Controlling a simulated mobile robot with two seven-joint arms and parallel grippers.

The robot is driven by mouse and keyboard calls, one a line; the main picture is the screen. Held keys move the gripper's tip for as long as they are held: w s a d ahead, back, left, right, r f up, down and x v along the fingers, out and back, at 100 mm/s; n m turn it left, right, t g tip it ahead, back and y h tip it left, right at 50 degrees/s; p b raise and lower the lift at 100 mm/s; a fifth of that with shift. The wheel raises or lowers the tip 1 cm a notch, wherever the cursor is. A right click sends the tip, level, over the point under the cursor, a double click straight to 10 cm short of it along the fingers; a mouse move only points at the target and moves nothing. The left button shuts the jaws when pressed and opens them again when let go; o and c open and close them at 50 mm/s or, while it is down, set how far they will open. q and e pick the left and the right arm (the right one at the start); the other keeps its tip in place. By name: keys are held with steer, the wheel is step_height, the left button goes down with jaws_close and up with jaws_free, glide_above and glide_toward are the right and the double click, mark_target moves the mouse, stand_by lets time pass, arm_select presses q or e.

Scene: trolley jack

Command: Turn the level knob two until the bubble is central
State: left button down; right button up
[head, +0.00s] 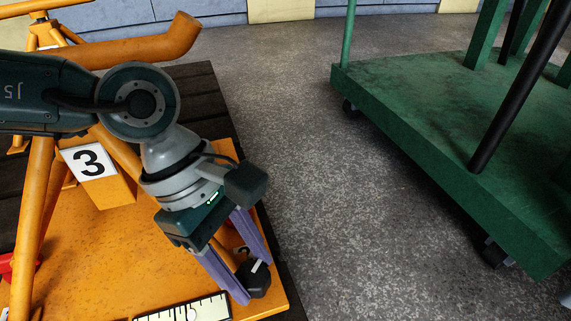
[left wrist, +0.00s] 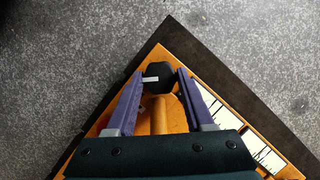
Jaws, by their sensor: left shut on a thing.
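The black level knob (head: 259,284) with a white mark sits near the right corner of the orange plate (head: 120,250). A white scale with black marks (head: 190,310) lies at the plate's front edge, cut off by the picture. I cannot make out a bubble. My right gripper is not in view.
An orange frame with a label 3 (head: 90,160) stands on the left, with a thick orange bar (head: 140,48) above. A green trolley (head: 420,110) with a black pole stands at right. Grey floor (head: 300,150) between is clear.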

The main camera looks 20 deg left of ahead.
arm_select(q)
steer(key=shift+c, duration=1.4)
jaws_free()
steer(key=p+v, duration=0.7)
steer(key=v, duration=0.3)
steer(key=shift+d, duration=0.1)
